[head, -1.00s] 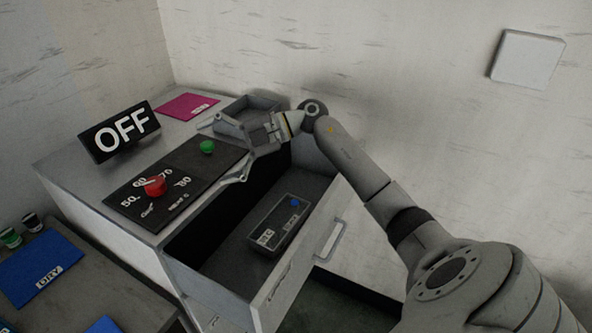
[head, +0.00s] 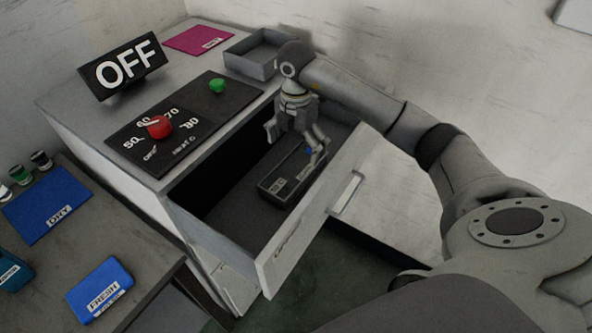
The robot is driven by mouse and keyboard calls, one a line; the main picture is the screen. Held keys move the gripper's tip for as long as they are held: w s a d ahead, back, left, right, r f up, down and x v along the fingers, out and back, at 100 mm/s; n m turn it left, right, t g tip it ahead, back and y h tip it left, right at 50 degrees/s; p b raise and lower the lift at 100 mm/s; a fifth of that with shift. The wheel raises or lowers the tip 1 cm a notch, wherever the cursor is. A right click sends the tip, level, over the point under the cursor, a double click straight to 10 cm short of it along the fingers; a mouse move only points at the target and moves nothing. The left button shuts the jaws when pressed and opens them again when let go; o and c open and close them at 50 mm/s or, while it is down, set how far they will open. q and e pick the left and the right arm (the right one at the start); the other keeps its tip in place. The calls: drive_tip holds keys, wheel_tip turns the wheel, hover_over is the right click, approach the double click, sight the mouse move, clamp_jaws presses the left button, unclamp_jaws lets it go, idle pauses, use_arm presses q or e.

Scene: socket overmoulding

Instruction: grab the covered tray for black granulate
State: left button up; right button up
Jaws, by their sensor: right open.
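A dark, flat covered tray (head: 279,183) with small pale labels and a blue spot lies in the open drawer (head: 228,216) of the grey cabinet. Its label text is too small to read. My right gripper (head: 298,160) points down over the drawer, above the back right part of the tray. Its fingers are apart, and one finger hides part of the tray near the blue spot. Whether the fingers touch the tray I cannot tell. My left gripper is not in view.
The drawer front (head: 317,222) with its handle stands out from the cabinet. On the cabinet top are an open grey box (head: 252,68), a pink mat (head: 198,40), a control panel (head: 150,136) and an OFF sign (head: 123,67). A side table (head: 60,262) carries blue items.

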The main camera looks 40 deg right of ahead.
sight(295, 168)
wheel_tip(295, 168, down, 4)
drive_tip(key=shift+s+a+f+p, duration=0.1)
drive_tip(key=shift+p, duration=0.2)
drive_tip(key=f, duration=0.2)
drive_tip(key=f+p, duration=0.1)
drive_tip(key=f, duration=0.1)
drive_tip(key=shift+w+a+f, duration=0.1)
drive_tip(key=shift+w+a, duration=0.05)
drive_tip(key=shift+w, duration=0.05)
drive_tip(key=shift+f, duration=0.55)
drive_tip(key=c, duration=1.4)
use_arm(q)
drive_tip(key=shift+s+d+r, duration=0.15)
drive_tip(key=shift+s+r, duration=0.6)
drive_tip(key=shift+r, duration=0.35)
use_arm(e)
drive_tip(key=shift+w, duration=0.1)
drive_tip(key=shift+c, duration=0.3)
drive_tip(key=shift+r, duration=0.1)
